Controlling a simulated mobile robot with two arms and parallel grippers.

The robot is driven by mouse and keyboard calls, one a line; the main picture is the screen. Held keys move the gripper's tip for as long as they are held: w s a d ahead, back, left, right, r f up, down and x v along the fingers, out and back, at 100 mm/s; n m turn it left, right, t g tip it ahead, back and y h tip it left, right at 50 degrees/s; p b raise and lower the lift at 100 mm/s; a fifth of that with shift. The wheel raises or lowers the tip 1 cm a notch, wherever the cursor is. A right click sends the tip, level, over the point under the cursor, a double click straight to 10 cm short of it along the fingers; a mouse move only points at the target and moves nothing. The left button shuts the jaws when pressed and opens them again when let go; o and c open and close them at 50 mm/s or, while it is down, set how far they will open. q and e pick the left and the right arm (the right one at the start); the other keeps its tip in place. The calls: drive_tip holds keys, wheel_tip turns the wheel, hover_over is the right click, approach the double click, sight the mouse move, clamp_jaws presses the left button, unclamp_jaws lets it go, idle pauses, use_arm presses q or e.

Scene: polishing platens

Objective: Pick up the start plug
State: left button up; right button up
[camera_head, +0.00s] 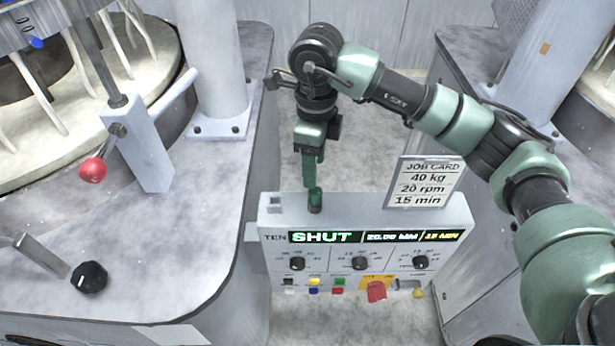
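A small green plug (315,197), likely the start plug, stands upright at the top of the white control box (262,222), left of the job card. Its lower end looks grey. My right gripper (309,184) points straight down from the arm that comes in from the right. Its fingertips are at the plug's top, touching or just behind it. The fingers are seen edge-on, so I cannot tell whether they are open or closed on the plug. My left gripper is not in view.
The box has a lit display reading SHUT (322,237), three dark knobs and several coloured pieces below. A job card (425,182) stands at the box's right. A grey machine bench (200,240) with a red ball-ended lever (93,170) is on the left. Another bench (470,70) is right.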

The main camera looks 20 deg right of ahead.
sight(316, 191)
drive_tip(key=shift+s+f, duration=0.15)
drive_tip(key=shift+f, duration=0.1)
drive_tip(key=f+p, duration=0.1)
drive_tip(key=s+f+p, duration=0.1)
drive_tip(key=f+p, duration=0.1)
drive_tip(key=shift+d+f, duration=0.1)
drive_tip(key=f, duration=0.1)
drive_tip(key=f+p, duration=0.1)
drive_tip(key=shift+w+f, duration=0.25)
drive_tip(key=shift+f, duration=0.5)
drive_tip(key=c, duration=1.2)
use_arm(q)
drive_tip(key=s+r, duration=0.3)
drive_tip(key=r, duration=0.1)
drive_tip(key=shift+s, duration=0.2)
use_arm(e)
clamp_jaws()
